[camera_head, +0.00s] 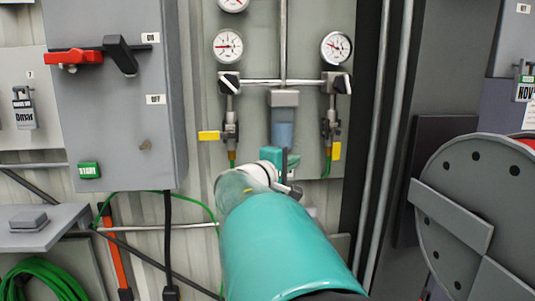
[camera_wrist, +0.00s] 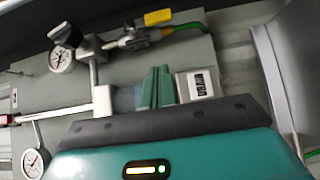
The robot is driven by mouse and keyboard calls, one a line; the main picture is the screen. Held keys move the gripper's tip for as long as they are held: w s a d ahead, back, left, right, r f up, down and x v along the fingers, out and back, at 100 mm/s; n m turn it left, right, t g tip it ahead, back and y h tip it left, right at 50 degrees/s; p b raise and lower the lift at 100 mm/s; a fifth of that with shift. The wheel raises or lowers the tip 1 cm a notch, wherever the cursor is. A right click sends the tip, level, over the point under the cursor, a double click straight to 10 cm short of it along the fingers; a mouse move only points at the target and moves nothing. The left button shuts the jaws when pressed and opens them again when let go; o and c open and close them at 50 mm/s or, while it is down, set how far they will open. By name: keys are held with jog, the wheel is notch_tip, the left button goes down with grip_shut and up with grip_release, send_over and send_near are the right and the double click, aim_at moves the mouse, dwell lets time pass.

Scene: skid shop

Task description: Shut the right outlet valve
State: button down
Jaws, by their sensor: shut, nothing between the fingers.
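The right outlet valve (camera_head: 331,122) hangs below the manifold's right end. Its yellow handle (camera_head: 336,151) points down along the pipe, beside a green hose. In the wrist view the picture is turned sideways, and this yellow handle (camera_wrist: 158,17) shows at the top, beside the hose. My gripper (camera_head: 284,157) is in front of the panel, left of and slightly below the right valve. In the wrist view its teal fingers (camera_wrist: 157,75) are shut together and empty, apart from the handle. My arm hides the panel's lower part.
The left outlet valve (camera_head: 230,127) has its yellow handle (camera_head: 208,135) sticking out crosswise to the left. Gauges (camera_head: 228,45) (camera_head: 336,46) sit above. A grey electrical box (camera_head: 115,110) stands left. Vertical pipes (camera_head: 389,130) and a large grey reel (camera_head: 470,220) stand right.

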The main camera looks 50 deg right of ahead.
send_near(337, 144)
jog(key=w+d+f, duration=0.2)
jog(key=w+d, duration=0.2)
jog(key=w, duration=0.1)
jog(key=s+d, duration=0.2)
jog(key=s, duration=0.1)
jog(key=shift+s+r, duration=0.1)
jog(key=shift+r, duration=0.05)
jog(key=shift+d, duration=0.1)
jog(key=shift+s, duration=0.1)
